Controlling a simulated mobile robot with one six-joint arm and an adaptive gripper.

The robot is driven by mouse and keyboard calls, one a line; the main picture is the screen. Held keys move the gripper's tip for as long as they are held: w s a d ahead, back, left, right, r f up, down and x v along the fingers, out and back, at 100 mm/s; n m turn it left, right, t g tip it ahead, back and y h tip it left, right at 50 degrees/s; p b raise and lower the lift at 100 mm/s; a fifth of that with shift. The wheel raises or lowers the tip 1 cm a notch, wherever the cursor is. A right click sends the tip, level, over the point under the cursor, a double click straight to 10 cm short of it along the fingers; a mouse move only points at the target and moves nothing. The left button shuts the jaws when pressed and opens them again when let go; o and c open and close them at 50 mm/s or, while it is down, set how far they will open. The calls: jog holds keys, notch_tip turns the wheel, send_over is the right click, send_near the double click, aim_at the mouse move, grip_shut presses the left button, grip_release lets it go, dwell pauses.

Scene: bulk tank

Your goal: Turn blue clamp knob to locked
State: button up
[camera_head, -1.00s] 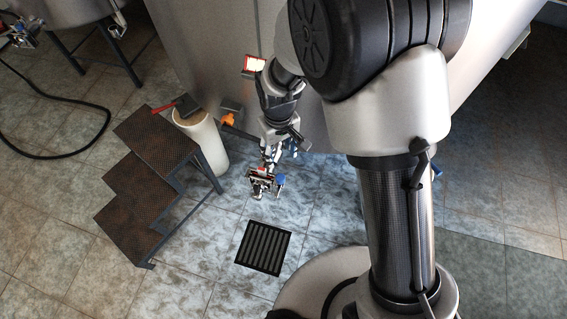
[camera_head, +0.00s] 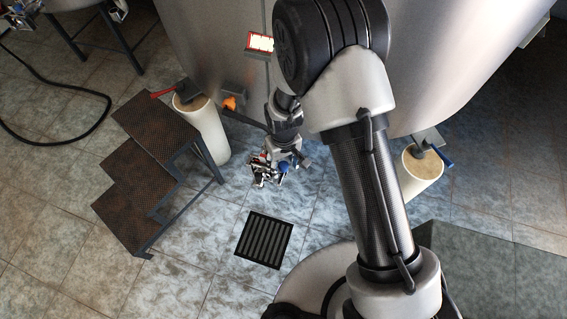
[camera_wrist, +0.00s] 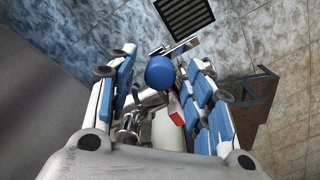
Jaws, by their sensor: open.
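The blue clamp knob (camera_wrist: 160,72) is a round blue cap on a metal pipe fitting with a red part (camera_wrist: 177,112). In the wrist view it lies between the two spread fingers of my gripper (camera_wrist: 159,64), with gaps on both sides. The fingers are open and hold nothing. In the head view my gripper (camera_head: 265,172) points down at the fittings below the tank. A small blue patch (camera_head: 284,167) beside it seems to be the knob. The knob's mount is partly hidden by my gripper, and its turn angle cannot be read.
The steel tank (camera_head: 215,45) rises behind. An orange object (camera_head: 229,103) is near the tank. A floor drain grate (camera_head: 263,240) lies in front.

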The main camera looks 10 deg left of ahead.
jog(key=shift+c, duration=0.2)
jog(key=c, duration=1)
